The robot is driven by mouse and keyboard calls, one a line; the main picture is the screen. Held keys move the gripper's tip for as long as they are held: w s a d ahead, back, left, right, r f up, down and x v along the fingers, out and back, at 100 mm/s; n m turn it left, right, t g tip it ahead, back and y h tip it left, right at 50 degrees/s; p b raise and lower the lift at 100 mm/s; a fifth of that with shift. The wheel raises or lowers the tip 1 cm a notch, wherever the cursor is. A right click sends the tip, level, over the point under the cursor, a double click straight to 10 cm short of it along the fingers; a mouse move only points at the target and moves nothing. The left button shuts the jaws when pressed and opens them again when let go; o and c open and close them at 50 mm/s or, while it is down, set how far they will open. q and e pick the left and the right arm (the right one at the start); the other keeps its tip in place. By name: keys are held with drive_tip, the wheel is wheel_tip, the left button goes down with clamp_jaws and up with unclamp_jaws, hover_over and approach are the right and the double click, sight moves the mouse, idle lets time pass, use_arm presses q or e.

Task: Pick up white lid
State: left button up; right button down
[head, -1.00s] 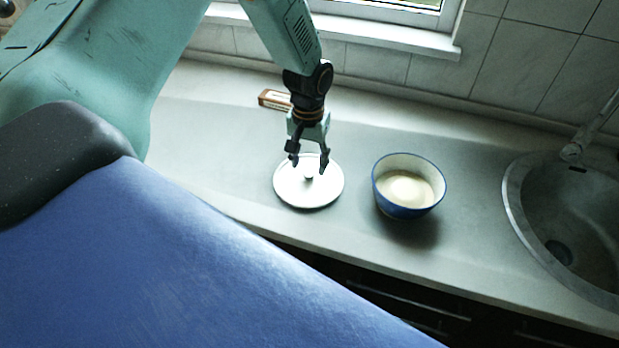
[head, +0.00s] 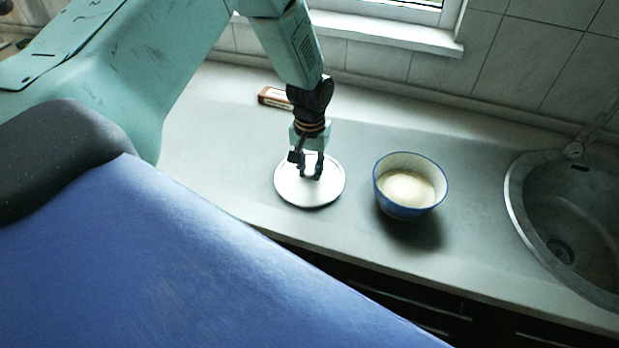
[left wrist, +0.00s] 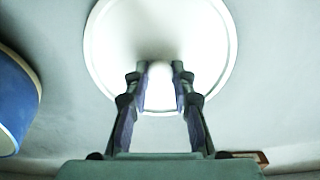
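The white lid (head: 290,190) is a round disc with a small knob in its middle. It lies flat on the grey counter, left of the blue pot. My left gripper (head: 310,175) points down over it, with its two fingers closed in on the knob from both sides. In the left wrist view the lid (left wrist: 205,45) fills the top middle, and the pale knob sits between the fingertips of my left gripper (left wrist: 160,75). The knob is partly hidden by the fingers. My right gripper is not in view.
A blue pot (head: 405,210) with a white inside and pale contents stands right of the lid. A small brown box (head: 274,97) lies behind the lid. A sink (head: 570,225) is at the far right. The counter's front edge is near.

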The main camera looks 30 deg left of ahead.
use_arm(q)
drive_tip(key=shift+s+r, duration=0.1)
drive_tip(key=shift+s, duration=0.15)
clamp_jaws()
drive_tip(key=shift+w, duration=0.15)
